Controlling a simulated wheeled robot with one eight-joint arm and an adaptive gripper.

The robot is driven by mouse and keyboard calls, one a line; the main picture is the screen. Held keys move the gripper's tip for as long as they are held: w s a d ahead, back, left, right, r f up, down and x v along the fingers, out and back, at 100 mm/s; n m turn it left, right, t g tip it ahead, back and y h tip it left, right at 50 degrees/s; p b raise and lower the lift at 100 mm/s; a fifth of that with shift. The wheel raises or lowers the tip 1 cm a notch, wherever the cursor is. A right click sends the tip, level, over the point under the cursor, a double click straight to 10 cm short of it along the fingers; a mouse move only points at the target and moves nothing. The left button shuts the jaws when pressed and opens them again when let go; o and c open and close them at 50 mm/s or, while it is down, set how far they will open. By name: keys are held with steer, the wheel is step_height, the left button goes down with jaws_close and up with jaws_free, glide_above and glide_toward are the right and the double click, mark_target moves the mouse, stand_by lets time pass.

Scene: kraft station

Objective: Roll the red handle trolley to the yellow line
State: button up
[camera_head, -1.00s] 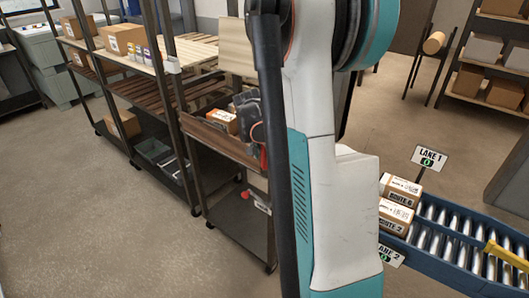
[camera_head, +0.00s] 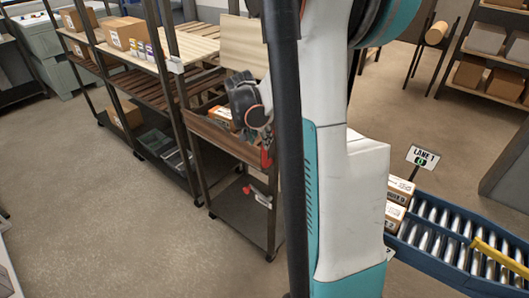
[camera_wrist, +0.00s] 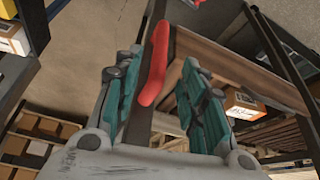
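The trolley (camera_head: 232,146) has a wooden upper tray, dark legs on castors and a dark lower shelf. It stands at the right end of the long rack in the head view. Its red handle (camera_head: 266,157) shows beside my gripper (camera_head: 252,112), which is partly hidden by my arm. In the wrist view the red handle (camera_wrist: 156,65) lies between the teal fingers of my gripper (camera_wrist: 157,90). The fingers are spread, with a gap visible on the right of the handle. No yellow floor line can be made out.
A long rack (camera_head: 140,62) with boxes stands left of the trolley. A blue roller conveyor (camera_head: 450,245) with boxes (camera_head: 397,202) is at the right. A red-ended item (camera_head: 258,194) shows at the lower shelf. Open floor (camera_head: 95,200) lies at the front left.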

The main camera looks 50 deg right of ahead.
steer(key=b, duration=0.2)
glide_above(264, 163)
steer(key=f, duration=0.6)
steer(key=d+f, duration=0.1)
steer(key=f, duration=0.1)
steer(key=shift+w+f, duration=0.3)
steer(key=shift+f, duration=0.1)
jaws_close()
